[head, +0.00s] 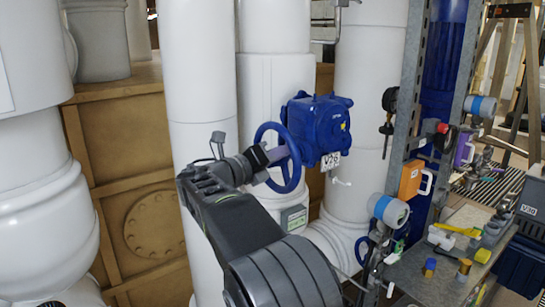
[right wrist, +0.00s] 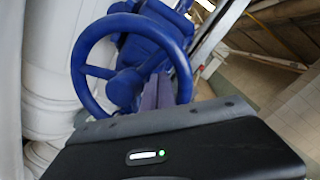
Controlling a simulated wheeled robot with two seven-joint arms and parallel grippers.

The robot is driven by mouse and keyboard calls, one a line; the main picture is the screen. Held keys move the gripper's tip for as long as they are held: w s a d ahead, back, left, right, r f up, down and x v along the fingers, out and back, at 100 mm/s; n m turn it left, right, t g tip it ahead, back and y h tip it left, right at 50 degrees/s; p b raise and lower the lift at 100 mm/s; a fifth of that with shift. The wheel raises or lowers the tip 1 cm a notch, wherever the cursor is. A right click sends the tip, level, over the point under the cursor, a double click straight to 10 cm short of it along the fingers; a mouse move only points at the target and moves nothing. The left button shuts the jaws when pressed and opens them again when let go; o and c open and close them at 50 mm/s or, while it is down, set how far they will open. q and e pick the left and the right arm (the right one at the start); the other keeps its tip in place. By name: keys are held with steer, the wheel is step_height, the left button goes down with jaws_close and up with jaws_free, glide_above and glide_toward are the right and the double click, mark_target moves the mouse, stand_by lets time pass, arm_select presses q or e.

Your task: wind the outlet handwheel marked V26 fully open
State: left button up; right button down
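The blue handwheel (head: 278,157) stands on the near side of a blue gearbox (head: 318,118) in the head view. A white tag (head: 331,161) under the gearbox appears to read V26. In the right wrist view the handwheel (right wrist: 84,85) shows its ring, hub and spokes. My right gripper (head: 277,154) is at the wheel; its grey-purple fingers (right wrist: 157,92) lie close together and reach inside the ring, beside the hub. They look shut with nothing visible between them; contact with a spoke or the rim is unclear. My left gripper is out of view.
White pipes (head: 198,70) stand behind and left of the wheel. A grey steel post (head: 405,100) and a bench (head: 430,275) with tools and small parts are at the right. A stepladder (head: 530,60) stands farther back.

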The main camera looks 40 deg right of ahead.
steer(key=shift+a+r, duration=0.1)
steer(key=shift+w+r, duration=0.5)
steer(key=shift+w, duration=0.15)
steer(key=shift+w+r, duration=0.3)
steer(key=shift+w, duration=0.6)
